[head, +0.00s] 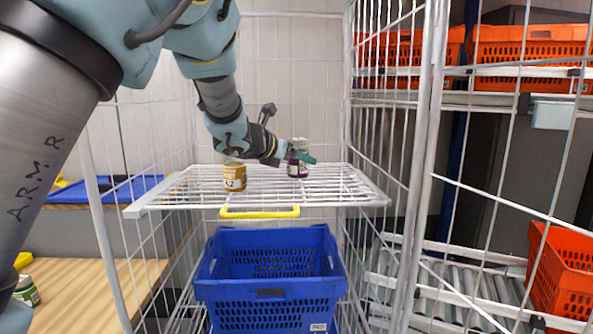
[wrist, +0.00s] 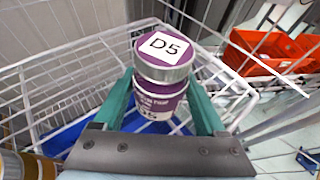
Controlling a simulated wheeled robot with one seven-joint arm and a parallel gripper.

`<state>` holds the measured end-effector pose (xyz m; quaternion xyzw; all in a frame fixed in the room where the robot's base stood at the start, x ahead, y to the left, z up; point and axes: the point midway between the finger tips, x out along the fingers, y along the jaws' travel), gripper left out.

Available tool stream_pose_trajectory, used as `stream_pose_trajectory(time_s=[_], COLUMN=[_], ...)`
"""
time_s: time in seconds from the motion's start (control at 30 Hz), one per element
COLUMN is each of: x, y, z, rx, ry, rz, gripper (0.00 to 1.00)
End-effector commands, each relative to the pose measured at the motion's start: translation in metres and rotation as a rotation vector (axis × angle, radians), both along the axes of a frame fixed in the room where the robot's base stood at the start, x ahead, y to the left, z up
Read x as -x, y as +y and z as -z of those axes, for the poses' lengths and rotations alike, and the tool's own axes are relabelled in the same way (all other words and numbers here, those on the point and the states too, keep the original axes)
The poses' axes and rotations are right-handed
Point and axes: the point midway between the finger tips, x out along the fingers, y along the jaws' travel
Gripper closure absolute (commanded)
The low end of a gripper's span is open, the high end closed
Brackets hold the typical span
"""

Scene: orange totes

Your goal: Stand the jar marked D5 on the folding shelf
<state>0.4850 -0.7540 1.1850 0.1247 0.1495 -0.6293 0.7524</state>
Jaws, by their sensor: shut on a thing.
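The jar marked D5 (wrist: 161,97) is purple with a silver-rimmed lid and a white label on top. It is upright between the green fingers of my gripper (wrist: 160,110), which is shut on it. In the head view the jar (head: 297,168) is at the right rear part of the white wire folding shelf (head: 155,198), with my gripper (head: 298,158) reaching it from the left. I cannot tell whether its base touches the wires. A mustard-coloured jar (head: 234,177) with a white label stands on the shelf, left of it.
A blue crate (head: 270,306) sits below the shelf, and a yellow handle (head: 260,212) is at the shelf's front edge. Wire cage walls surround the shelf. Orange totes (head: 530,45) are on racks at right. A green-labelled jar (head: 27,290) is at lower left.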

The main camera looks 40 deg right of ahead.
Motion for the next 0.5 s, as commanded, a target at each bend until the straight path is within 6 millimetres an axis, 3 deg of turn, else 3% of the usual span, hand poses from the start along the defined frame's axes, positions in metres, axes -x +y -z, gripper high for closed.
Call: stream_pose_trajectory(time_s=[0.2, 0.5], x=[0.0, 0.0], y=[0.0, 0.0], z=[0.028, 0.031], rx=[-0.002, 0.001], ry=[0.0, 0.0], rz=[0.0, 0.0], gripper=[1.0, 1.0])
